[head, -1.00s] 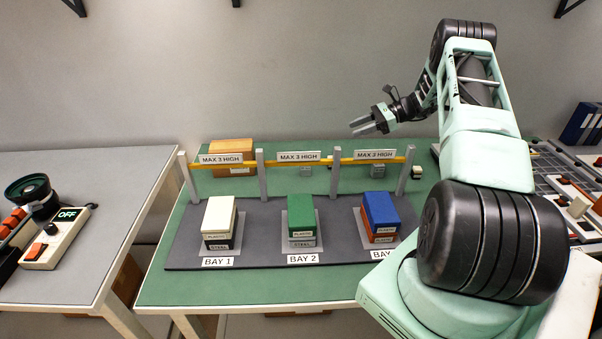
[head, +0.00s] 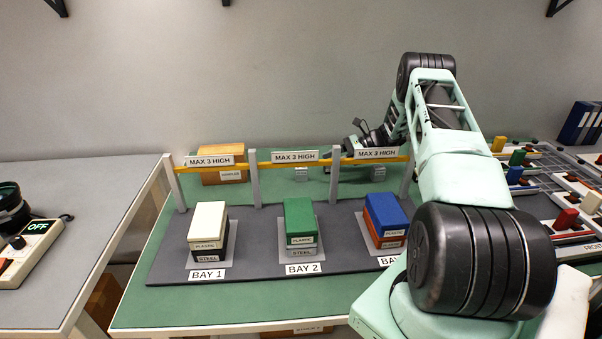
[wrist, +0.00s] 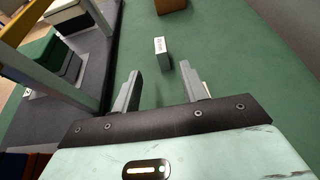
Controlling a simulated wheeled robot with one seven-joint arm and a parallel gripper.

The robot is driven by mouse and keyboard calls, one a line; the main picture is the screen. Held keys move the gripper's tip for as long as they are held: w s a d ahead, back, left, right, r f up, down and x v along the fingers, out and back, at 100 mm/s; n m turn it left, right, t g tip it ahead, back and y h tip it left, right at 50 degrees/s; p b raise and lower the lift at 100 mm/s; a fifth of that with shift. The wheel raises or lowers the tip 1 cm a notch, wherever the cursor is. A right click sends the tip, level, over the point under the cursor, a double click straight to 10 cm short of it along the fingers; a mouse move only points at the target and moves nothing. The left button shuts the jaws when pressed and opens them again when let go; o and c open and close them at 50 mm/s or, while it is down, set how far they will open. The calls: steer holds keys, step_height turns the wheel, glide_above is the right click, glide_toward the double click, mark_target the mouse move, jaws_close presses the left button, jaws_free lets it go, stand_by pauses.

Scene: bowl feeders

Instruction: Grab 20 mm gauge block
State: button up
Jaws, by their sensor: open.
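A small grey block (wrist: 161,46) with a pale labelled face stands on the green table in the wrist view. Its lettering is too small to read. Small grey blocks also show behind the barrier in the head view, one (head: 301,174) behind bay 2 and one (head: 379,173) behind bay 3. My gripper (wrist: 160,72) is open and empty. The labelled block lies ahead of the fingertips, roughly in line with the gap and apart from them. In the head view the gripper is low behind the barrier, partly hidden by signs and posts.
A yellow bar (head: 264,164) on grey posts, with "MAX 3 HIGH" signs, runs between the gripper and the bays. White (head: 207,222), green (head: 299,216) and blue (head: 385,212) topped stacks stand on the dark mat. A wooden box (head: 222,165) stands at back left.

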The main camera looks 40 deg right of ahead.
mark_target(301, 170)
steer(key=p+x, duration=0.3)
steer(key=x, duration=0.8)
steer(key=shift+d+f, duration=0.1)
steer(key=shift+d, duration=0.05)
jaws_close()
